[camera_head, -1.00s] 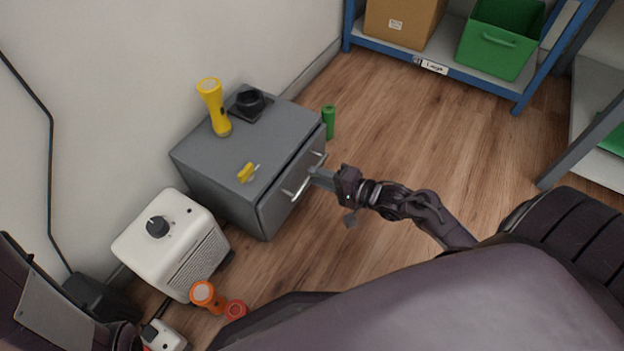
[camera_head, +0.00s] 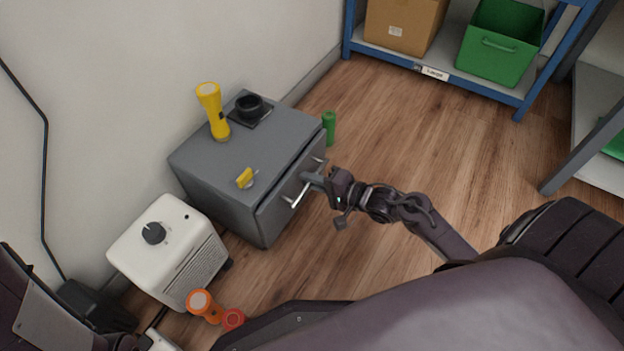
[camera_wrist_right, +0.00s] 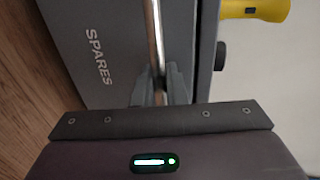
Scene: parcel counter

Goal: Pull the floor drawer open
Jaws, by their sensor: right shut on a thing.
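The grey floor drawer unit (camera_head: 222,192) stands against the wall in the head view. Its front has a metal bar handle (camera_head: 292,198). My right gripper (camera_head: 308,181) is at the middle of this handle, shut on it. In the right wrist view, the fingers (camera_wrist_right: 162,88) sit on either side of the chrome bar (camera_wrist_right: 153,35), beside the drawer front (camera_wrist_right: 120,75) lettered "SPARES". The drawer front looks closed or nearly so; a small gap cannot be ruled out.
A yellow flashlight (camera_head: 213,112), a black round item (camera_head: 249,105) and a small yellow item (camera_head: 244,178) are on the unit. A green cylinder (camera_head: 329,128) stands behind. The wooden floor (camera_head: 420,135) at right is clear.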

